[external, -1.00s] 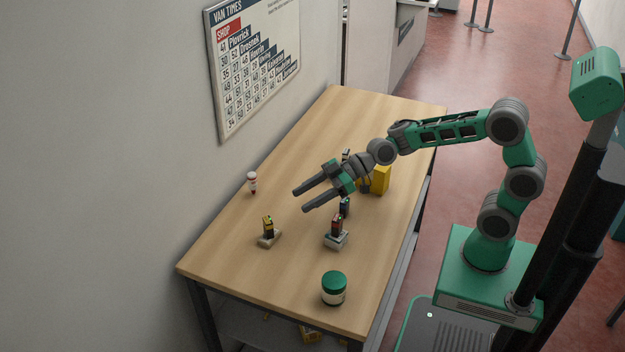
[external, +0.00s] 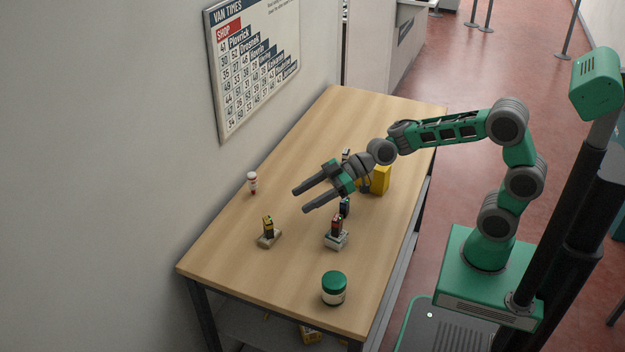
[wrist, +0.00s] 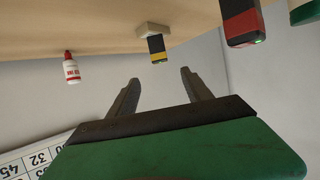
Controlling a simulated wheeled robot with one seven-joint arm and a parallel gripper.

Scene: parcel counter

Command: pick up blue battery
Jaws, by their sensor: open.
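The blue battery (external: 345,206) looks like a small dark block with blue on it; in the external view it stands on the table just behind the red-and-black battery, which partly hides it. I do not see it in the wrist view. My gripper (external: 298,201) is open and empty, above the table, with its fingers pointing left, past the blue battery. In the wrist view the two fingers (wrist: 160,77) are spread with nothing between them.
A red-and-black battery (external: 337,223) and a yellow-and-black battery (external: 268,224) stand on small pale bases. A red-and-white bottle (external: 252,184), a green-lidded jar (external: 333,290) and a yellow box (external: 381,179) share the wooden table (external: 232,262). A wall runs along its left.

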